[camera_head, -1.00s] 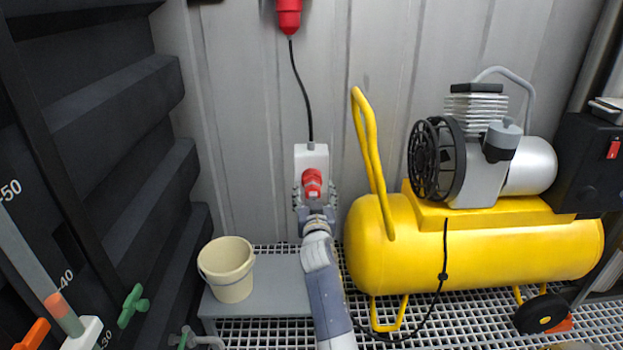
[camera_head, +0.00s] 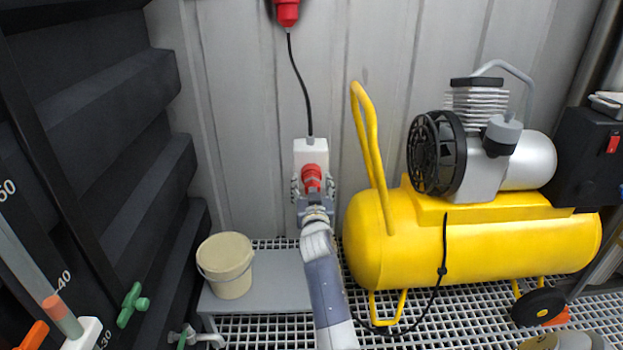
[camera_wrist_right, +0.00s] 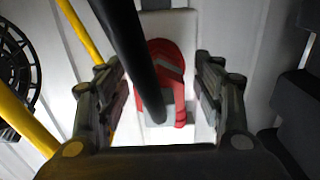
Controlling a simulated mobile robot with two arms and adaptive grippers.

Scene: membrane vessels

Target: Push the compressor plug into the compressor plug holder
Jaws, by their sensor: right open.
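The compressor plug holder is a white box (camera_head: 312,150) on the wall with a red connector part (camera_head: 312,176) on its front. The red part also shows in the right wrist view (camera_wrist_right: 167,60), with a grey band and a thick black cable (camera_wrist_right: 128,45) crossing in front. The cable seems to end at the red part, so the plug appears to be at the holder; how deep it sits I cannot tell. My right gripper (camera_head: 312,190) is open, its fingers on either side of the red part with visible gaps in the wrist view. My left gripper is out of view.
The yellow compressor (camera_head: 480,245) with its upright handle (camera_head: 368,150) stands close on the right. A cream bucket (camera_head: 227,266) stands on a grey bench (camera_head: 265,280) at lower left. A black cable (camera_head: 300,85) hangs from a red connector (camera_head: 287,12) above the box.

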